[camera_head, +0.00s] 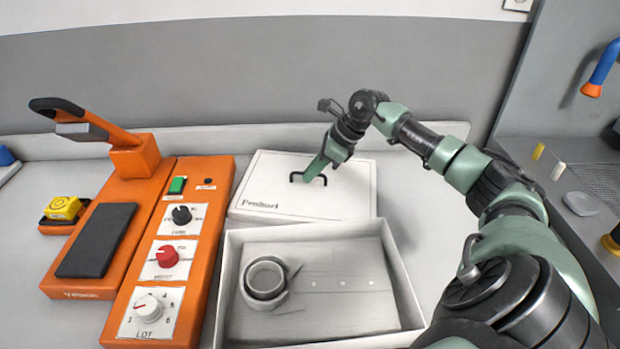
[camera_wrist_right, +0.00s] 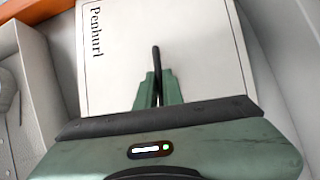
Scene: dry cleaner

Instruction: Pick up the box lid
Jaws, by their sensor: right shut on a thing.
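The white box lid (camera_head: 270,195) lies behind the open box, with a black handle and the printed word "Penhurl". My right gripper (camera_head: 317,170) is over the lid's middle and is shut on the black handle. In the right wrist view the green fingers (camera_wrist_right: 158,88) close on the handle (camera_wrist_right: 156,62), and the lid (camera_wrist_right: 200,50) fills much of the picture. I cannot tell whether the lid is lifted off the surface. My left gripper is not in view.
The open white box (camera_head: 400,280) in front holds a grey ring-shaped part (camera_head: 264,278). An orange control panel (camera_head: 200,230) with dials and an orange press (camera_head: 135,225) stand to the left. A grey wall rises behind. A grey panel with small items is at right.

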